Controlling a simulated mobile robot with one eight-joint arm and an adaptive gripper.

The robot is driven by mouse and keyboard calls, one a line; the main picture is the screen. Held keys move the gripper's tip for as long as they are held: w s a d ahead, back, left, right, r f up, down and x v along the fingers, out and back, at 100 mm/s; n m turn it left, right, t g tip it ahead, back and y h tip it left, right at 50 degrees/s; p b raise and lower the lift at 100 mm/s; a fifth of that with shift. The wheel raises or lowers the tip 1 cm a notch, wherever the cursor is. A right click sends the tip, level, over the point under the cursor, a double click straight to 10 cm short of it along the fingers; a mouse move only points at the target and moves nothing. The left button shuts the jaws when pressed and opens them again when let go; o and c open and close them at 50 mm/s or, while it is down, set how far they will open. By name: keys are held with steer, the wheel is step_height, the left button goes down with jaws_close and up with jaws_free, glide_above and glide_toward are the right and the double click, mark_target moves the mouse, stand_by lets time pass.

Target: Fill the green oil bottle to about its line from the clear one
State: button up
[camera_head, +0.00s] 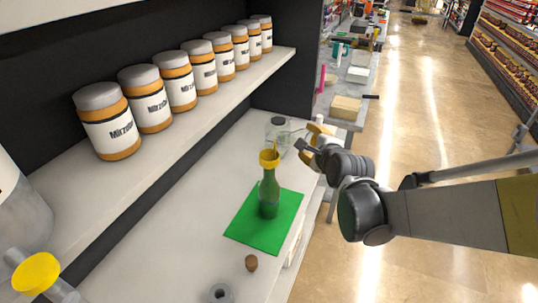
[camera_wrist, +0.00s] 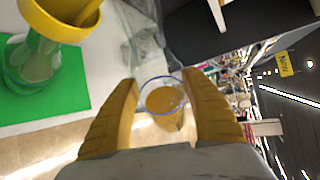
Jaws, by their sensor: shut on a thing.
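The green bottle (camera_head: 268,195) stands upright on a green mat (camera_head: 290,207), with a yellow funnel (camera_head: 269,159) in its mouth. Its lower part looks darker; I cannot make out its line. My gripper (camera_head: 308,138) is beyond the bottle and up to its right, shut on the clear bottle (camera_wrist: 165,100), which holds amber oil. A yellow streak (camera_head: 276,145) reaches down into the funnel and also shows inside it in the wrist view (camera_wrist: 88,12); it looks like oil running in. The clear bottle's neck and mouth are hard to make out.
A brown stopper (camera_head: 251,263) and a grey ring-like part (camera_head: 221,293) lie on the near counter. Several labelled jars (camera_head: 108,128) line the shelf at left. A large clear vessel (camera_head: 20,200) stands at far left. The counter left of the mat is clear.

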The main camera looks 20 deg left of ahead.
steer(key=shift+w+d+n+t, duration=0.1)
steer(key=shift+w+n+t, duration=0.05)
steer(key=shift+n+t, duration=0.2)
stand_by(1.5)
